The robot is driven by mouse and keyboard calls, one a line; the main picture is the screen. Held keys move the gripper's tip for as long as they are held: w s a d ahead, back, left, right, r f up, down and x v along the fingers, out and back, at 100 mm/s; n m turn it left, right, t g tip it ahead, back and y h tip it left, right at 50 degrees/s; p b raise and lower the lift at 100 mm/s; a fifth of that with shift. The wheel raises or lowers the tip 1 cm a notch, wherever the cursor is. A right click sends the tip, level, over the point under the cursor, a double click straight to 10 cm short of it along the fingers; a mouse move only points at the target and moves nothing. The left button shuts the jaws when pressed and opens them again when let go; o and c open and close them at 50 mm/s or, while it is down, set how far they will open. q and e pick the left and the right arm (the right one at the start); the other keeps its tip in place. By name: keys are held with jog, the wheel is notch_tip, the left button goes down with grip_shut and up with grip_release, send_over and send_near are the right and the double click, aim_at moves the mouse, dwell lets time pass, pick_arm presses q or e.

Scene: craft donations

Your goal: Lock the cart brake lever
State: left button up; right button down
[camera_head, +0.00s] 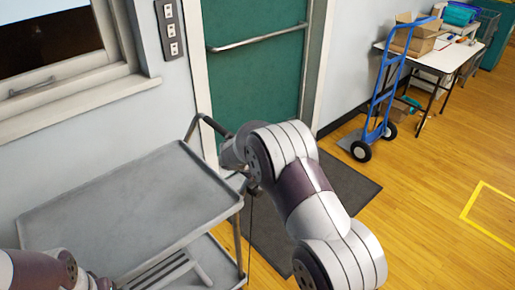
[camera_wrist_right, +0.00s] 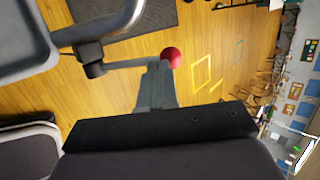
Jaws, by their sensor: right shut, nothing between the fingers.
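The grey cart (camera_head: 130,205) stands at the left in the head view, its push handle (camera_head: 203,122) at the far right end. In the right wrist view the brake lever (camera_wrist_right: 125,63) is a thin grey bar running from a dark pivot on the cart frame to a red ball knob (camera_wrist_right: 173,57). My right gripper (camera_wrist_right: 157,66) is shut and empty, its tips at the lever just beside the knob; I cannot tell if they touch. In the head view my right arm hides the lever. My left arm shows at the lower left, with only a dark bit of its gripper (camera_head: 98,283) visible.
A green door (camera_head: 255,80) and a window are behind the cart. A dark mat (camera_head: 345,190) lies on the wooden floor. A blue hand truck (camera_head: 385,95) and a white table (camera_head: 440,55) with boxes stand at the right.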

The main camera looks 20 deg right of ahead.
pick_arm(q)
notch_tip(320, 180, up, 7)
jog(key=p, duration=0.5)
pick_arm(e)
jog(key=shift+w+d+f+g+y, duration=0.1)
jog(key=shift+w+d+f+y, duration=0.15)
jog(key=shift+d, duration=0.25)
jog(key=shift+w+d+f+g+y, duration=0.1)
jog(key=shift+d+f+y, duration=0.25)
jog(key=shift+d, duration=0.15)
jog(key=shift+w+d+f+g+y, duration=0.1)
jog(key=shift+w+d+f+y, duration=0.15)
jog(key=shift+d, duration=0.25)
jog(key=shift+f, duration=0.15)
